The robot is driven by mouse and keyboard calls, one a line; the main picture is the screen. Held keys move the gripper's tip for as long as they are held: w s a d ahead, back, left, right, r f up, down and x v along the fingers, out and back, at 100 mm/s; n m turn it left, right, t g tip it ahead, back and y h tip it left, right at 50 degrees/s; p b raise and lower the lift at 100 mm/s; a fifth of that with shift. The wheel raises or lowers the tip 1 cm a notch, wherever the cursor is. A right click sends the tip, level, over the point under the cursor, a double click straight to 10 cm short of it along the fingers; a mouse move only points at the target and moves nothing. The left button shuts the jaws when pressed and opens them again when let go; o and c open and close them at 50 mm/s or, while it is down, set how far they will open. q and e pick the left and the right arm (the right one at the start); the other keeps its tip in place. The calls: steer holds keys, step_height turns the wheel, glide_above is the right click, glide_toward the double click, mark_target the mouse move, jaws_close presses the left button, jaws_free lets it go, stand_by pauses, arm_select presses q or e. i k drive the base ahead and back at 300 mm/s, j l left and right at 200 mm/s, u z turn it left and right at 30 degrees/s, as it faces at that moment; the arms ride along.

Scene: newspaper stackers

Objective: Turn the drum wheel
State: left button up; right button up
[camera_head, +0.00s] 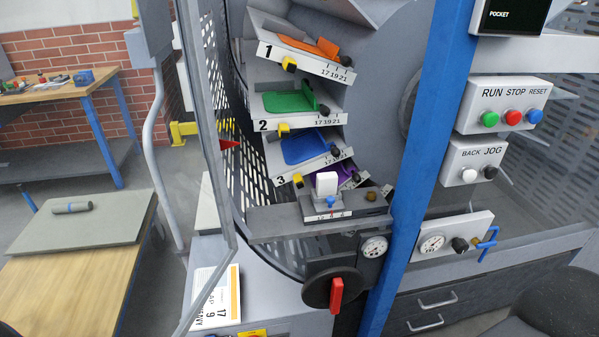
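A large grey drum (388,62) stands behind a blue post. It carries tilted pockets with white fronts numbered 1 (300,58), 2 (297,122) and 3 (305,165). The pockets hold orange, green and blue pieces, and a purple one shows below. A dark round wheel or knob (316,288) with an upright red handle (336,294) sits below the drum at the front. I cannot tell whether this is the drum wheel. Neither gripper shows. A dark rounded shape at the lower right is probably part of my arm.
The blue post (418,160) stands right of the drum. A RUN/STOP/RESET panel (503,104), a BACK/JOG panel (474,161) and a gauge panel (440,236) are beside it. A grey ledge (274,222) crosses the drum's front. A wooden table (75,285) is at the left.

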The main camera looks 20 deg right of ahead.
mark_target(331, 288)
steer(key=i+l+z, duration=0.1)
steer(key=z, duration=0.35)
steer(key=i+l+z, duration=0.1)
steer(key=z, duration=0.35)
steer(key=l, duration=0.1)
